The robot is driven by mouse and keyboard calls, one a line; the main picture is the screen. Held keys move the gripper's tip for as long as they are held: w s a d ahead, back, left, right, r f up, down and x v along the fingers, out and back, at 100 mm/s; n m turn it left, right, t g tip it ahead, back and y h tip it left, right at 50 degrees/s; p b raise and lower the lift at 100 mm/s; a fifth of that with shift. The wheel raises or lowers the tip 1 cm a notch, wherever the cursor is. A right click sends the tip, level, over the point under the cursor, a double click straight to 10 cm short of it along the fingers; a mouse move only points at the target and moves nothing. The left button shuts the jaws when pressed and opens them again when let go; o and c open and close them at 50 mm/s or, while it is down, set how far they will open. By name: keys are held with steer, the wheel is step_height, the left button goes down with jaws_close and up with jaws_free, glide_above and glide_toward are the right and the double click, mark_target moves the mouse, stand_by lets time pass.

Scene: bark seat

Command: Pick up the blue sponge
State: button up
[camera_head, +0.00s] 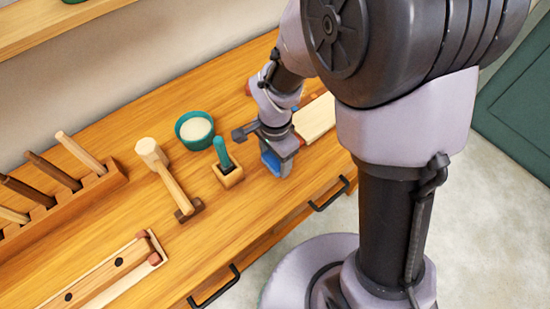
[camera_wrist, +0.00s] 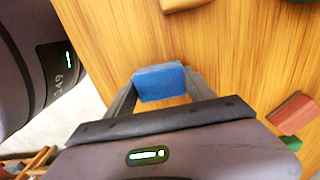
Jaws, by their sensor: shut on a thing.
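The blue sponge (camera_wrist: 160,84) is a small block between the two fingers of my gripper (camera_wrist: 160,90) in the wrist view. The fingers touch it on both sides, so my gripper is shut on it. In the head view a strip of the blue sponge (camera_head: 270,160) shows at the fingers of my gripper (camera_head: 274,164), low over the front part of the wooden bench. Whether the sponge still touches the bench top is hard to tell. My arm hides part of the bench behind the gripper.
On the bench (camera_head: 130,215), a small wooden block with a teal-handled tool (camera_head: 222,152) stands just left of my gripper. A teal bowl (camera_head: 195,130) and a mallet (camera_head: 165,175) are farther left. A pale board (camera_head: 315,118) lies right. A reddish block (camera_wrist: 293,114) shows in the wrist view.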

mark_target(275, 159)
step_height(275, 159, up, 3)
steer(key=shift+r+p, duration=0.1)
steer(key=shift+p, duration=0.65)
steer(key=s+d+r+b, duration=0.1)
steer(key=s+d+b, duration=0.1)
steer(key=s+d, duration=0.8)
steer(key=shift+d+b, duration=0.4)
steer(key=shift+d, duration=0.85)
